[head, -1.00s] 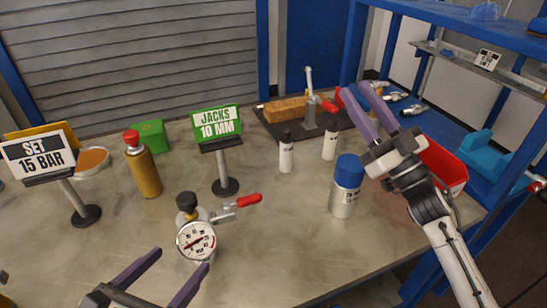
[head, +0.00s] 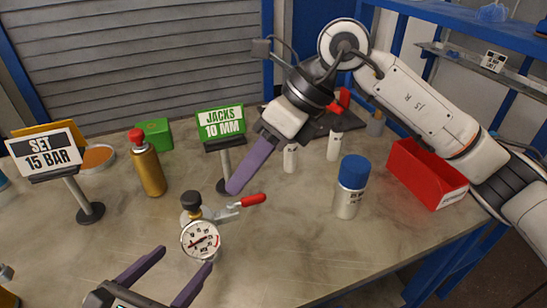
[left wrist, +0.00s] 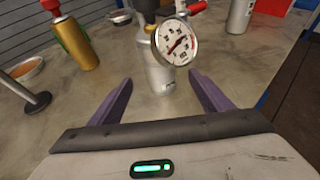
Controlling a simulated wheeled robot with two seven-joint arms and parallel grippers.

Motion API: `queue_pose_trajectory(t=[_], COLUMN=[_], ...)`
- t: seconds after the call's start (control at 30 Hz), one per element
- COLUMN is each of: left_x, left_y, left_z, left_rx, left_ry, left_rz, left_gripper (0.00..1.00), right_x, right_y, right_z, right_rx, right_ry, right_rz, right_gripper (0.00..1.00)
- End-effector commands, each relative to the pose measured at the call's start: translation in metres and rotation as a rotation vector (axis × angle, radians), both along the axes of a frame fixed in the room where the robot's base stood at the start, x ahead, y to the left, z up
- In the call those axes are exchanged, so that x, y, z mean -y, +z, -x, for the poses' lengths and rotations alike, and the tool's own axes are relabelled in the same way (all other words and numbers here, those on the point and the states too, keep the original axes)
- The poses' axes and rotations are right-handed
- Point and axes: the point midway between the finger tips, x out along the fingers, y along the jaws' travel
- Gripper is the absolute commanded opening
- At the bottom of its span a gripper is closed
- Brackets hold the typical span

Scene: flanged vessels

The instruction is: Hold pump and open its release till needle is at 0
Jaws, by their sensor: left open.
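The pump (head: 191,216) stands on the table with a round white gauge (head: 200,240), a black knob (head: 191,199) and a red-tipped lever (head: 252,200) pointing right. The gauge needle points to the lower left; the exact reading is too small to tell. In the left wrist view, the pump's silver body (left wrist: 160,75) stands ahead, between the spread fingers. My left gripper (head: 184,262) is open and empty in front of the pump, not touching it. My right gripper (head: 236,190) hangs above and behind the lever, fingers pointing down-left; one finger hides the other.
A green "JACKS 10 MM" sign (head: 219,122) stands behind the pump. A gold bottle (head: 149,168) and a "SET 15 BAR" sign (head: 45,150) are at left. A blue-capped can (head: 349,190) and a red bin (head: 425,172) are at right. The table front right is clear.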

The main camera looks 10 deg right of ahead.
Motion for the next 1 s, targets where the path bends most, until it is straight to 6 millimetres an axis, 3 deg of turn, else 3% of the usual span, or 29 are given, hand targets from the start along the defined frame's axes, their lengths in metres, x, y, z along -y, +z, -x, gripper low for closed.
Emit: queue_pose_trajectory(t=[0.1,0.3,0.57,1.0], left_x=[0.000,0.000,0.008,0.043], left_y=[0.000,0.000,-0.006,-0.033], left_z=[0.000,0.000,-0.014,-0.071], left_rx=[0.000,0.000,0.001,0.000], left_ry=[0.000,0.000,0.001,0.001], left_rz=[0.000,0.000,0.003,0.002], left_gripper=[0.72,0.72,0.72,0.72], right_x=[0.029,0.050,0.050,0.049], right_y=[-0.002,-0.003,-0.003,-0.002], right_z=[-0.014,-0.023,-0.023,-0.022], right_rx=[0.094,0.143,0.143,0.141], right_ry=[0.024,0.036,0.037,0.037], right_rz=[0.174,0.288,0.289,0.286], right_gripper=[0.31,0.31,0.31,0.31])
